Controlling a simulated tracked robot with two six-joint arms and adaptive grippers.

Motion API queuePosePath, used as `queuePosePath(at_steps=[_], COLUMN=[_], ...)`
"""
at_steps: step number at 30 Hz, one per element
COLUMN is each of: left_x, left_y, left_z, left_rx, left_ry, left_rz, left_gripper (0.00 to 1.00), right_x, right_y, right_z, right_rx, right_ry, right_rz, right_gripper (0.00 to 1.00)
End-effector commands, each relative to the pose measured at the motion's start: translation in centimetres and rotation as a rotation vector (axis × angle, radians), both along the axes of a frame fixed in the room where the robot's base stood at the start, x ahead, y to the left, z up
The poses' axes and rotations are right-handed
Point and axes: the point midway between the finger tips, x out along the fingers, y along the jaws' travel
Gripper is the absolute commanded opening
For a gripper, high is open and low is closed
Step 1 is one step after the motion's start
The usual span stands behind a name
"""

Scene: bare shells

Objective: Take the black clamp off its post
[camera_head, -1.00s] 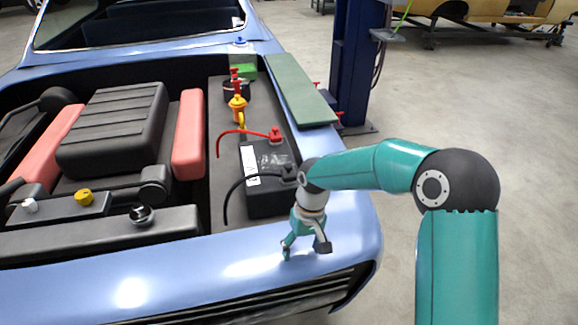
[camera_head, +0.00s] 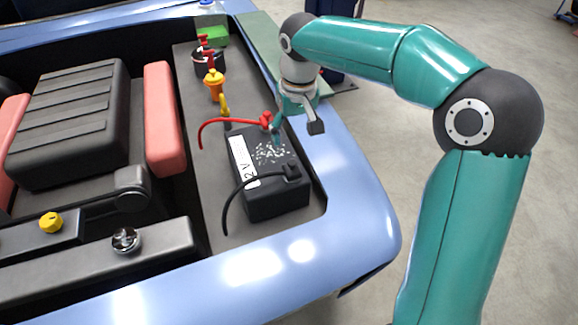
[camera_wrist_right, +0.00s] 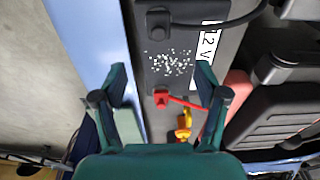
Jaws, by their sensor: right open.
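The black clamp (camera_head: 291,172) sits on a post at the front right of the black battery (camera_head: 278,207), with a black cable curving off to the left. In the right wrist view the black clamp (camera_wrist_right: 158,22) is near the top edge, beyond the fingertips. My right gripper (camera_head: 296,131) is open and empty above the battery's back right side, behind the black clamp and apart from it. In the right wrist view its spread fingers (camera_wrist_right: 160,72) frame the battery top and the red clamp (camera_wrist_right: 161,97). My left gripper is out of view.
The red clamp (camera_head: 266,121) and its red cable sit at the battery's back, close to my right gripper. White residue (camera_head: 272,154) covers part of the battery top. The blue fender (camera_head: 352,190) runs along the right; a yellow-orange funnel-like part (camera_head: 214,84) stands behind.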

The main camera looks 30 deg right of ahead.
Motion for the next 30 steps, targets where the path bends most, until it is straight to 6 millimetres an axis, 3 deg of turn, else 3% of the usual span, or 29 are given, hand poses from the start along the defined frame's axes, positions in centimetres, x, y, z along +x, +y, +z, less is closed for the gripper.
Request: queuePosePath(at_steps=[3, 9, 19, 30], left_x=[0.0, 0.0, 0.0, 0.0], left_y=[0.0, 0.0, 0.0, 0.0], left_z=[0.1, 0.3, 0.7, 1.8], left_rx=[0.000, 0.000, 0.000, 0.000], left_ry=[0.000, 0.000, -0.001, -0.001], left_rz=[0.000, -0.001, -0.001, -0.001], left_gripper=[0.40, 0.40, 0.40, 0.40], right_x=[-0.1, 0.4, 0.6, 1.3], right_y=[-0.5, -0.8, -0.8, -0.7], right_z=[-2.8, -6.5, -8.9, -13.2], right_rx=[-0.001, 0.001, 0.000, 0.000], right_ry=[0.006, 0.004, 0.003, 0.001], right_rz=[-0.008, -0.014, -0.014, -0.016], right_gripper=[0.73, 0.73, 0.73, 0.73])
